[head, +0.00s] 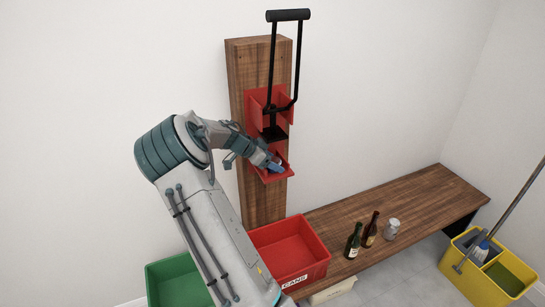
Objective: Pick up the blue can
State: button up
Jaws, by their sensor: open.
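A small blue object, apparently the blue can (277,168), shows at the lower red holder (272,177) of the wall-mounted can crusher. Only a small part of it is visible; my gripper hides much of the rest. My gripper (268,163) is open, with its fingers right at the blue can. I cannot tell from this view whether the fingers surround the can or touch it. The crusher's black lever (288,15) stands upright above.
A wooden bench (430,202) holds a green bottle (353,241), a brown bottle (371,230) and a silver can (391,229). A red bin (322,262) labelled CANS, a green bin (168,275) and a yellow mop bucket (462,281) stand around.

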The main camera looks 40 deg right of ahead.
jog(key=shift+f, duration=0.1)
jog(key=c, duration=0.5)
jog(key=shift+c, duration=0.3)
jog(key=shift+r+b, duration=0.2)
jog(key=shift+b, duration=0.15)
